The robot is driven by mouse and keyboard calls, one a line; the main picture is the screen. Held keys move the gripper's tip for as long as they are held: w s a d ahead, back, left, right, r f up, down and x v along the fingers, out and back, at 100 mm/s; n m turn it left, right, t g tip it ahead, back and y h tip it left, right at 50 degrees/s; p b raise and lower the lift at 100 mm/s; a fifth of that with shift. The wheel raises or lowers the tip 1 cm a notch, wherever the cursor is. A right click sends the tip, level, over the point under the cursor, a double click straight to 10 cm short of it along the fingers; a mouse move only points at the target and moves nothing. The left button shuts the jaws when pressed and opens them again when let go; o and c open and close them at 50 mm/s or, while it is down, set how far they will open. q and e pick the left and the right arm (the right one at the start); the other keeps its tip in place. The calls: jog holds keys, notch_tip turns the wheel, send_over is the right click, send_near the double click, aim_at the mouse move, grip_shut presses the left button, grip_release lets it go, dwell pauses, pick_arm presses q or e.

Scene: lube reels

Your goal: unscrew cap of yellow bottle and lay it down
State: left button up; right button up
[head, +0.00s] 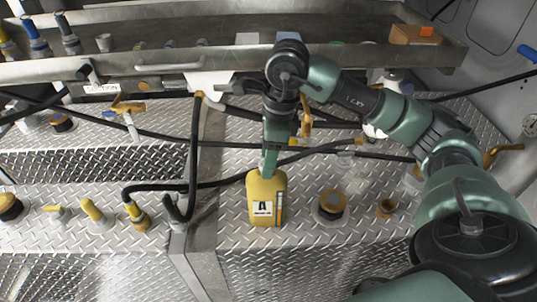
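The yellow bottle (266,205) stands upright on the diamond-plate deck near the middle of the head view, with a white label on its front. My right gripper (269,168) points down at the bottle's top, its fingers at the neck. The cap is hidden by the fingers, and I cannot tell whether they are shut on it or only around it. My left gripper is not in view.
A brown-topped round fitting (332,204) and a small brown fitting (386,207) stand right of the bottle. Black hoses (225,185) cross behind and left of it. A metal shelf (170,62) runs along the back.

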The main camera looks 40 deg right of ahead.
grip_shut()
jog(key=shift+f+n+b, duration=0.15)
jog(key=shift+n+b, duration=0.45)
jog(key=shift+n, duration=0.4)
jog(key=shift+w+d+n+b, duration=0.1)
jog(key=shift+n+b, duration=0.2)
jog(key=shift+n, duration=0.4)
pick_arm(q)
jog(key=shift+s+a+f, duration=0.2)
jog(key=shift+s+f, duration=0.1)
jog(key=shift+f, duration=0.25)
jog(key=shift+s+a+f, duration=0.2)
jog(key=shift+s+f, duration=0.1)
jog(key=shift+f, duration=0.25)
pick_arm(e)
jog(key=shift+n+g, duration=0.4)
jog(key=shift+n, duration=0.5)
jog(key=shift+n+b, duration=0.75)
jog(key=shift+n, duration=0.35)
jog(key=shift+n+g+b, duration=0.3)
jog(key=shift+n+b, duration=0.1)
jog(key=shift+n, duration=0.8)
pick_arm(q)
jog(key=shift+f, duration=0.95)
pick_arm(e)
jog(key=shift+n, duration=0.3)
